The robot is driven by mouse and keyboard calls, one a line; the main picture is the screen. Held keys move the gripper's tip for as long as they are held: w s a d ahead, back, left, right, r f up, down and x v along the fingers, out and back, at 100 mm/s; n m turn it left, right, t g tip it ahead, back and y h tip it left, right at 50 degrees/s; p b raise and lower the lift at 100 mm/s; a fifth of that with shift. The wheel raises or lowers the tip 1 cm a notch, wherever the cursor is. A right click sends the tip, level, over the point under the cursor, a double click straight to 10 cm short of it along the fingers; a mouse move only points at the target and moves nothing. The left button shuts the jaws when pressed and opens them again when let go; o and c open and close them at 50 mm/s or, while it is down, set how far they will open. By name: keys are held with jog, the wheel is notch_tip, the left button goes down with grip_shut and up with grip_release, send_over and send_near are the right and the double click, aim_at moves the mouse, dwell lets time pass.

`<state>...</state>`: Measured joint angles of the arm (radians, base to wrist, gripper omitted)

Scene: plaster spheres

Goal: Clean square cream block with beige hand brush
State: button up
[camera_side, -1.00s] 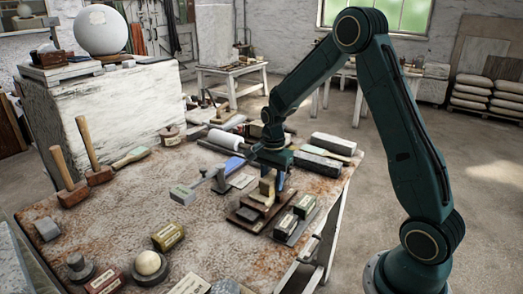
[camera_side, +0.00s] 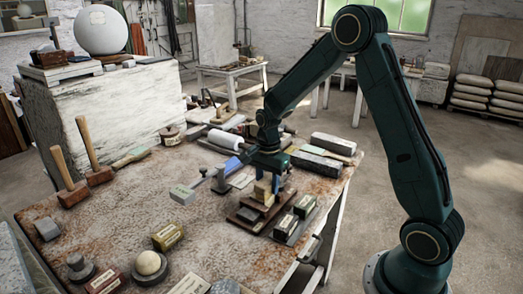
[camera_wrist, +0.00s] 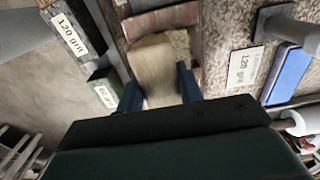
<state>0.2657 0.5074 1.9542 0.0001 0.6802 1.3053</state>
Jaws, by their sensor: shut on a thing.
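My gripper (camera_wrist: 155,90) is shut on the beige hand brush (camera_wrist: 153,65), which sits between its two blue fingers in the wrist view. The square cream block (camera_wrist: 181,43) shows partly past the brush's right edge, with the rest hidden by the brush. In the side view the brush (camera_side: 263,187) is low over the block (camera_side: 257,197), which is on a dark wooden board (camera_side: 245,217). The two overlap in both views; I cannot tell whether the bristles touch the block.
Labelled grit blocks (camera_side: 286,227) stand just right of the board. A blue block (camera_side: 233,165) and a grey clamp-like tool (camera_side: 190,192) lie to the left. Mallets (camera_side: 72,190) stand at the far left. The rusty tabletop's middle (camera_side: 130,205) is mostly clear.

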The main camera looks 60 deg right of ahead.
jog(key=shift+a, duration=0.15)
jog(key=shift+a, duration=0.9)
jog(key=shift+f, duration=0.1)
jog(key=shift+d, duration=1.1)
jog(key=shift+d, duration=0.2)
jog(key=shift+d, duration=0.9)
jog(key=shift+a, duration=0.1)
jog(key=shift+a, duration=1)
jog(key=shift+a, duration=0.1)
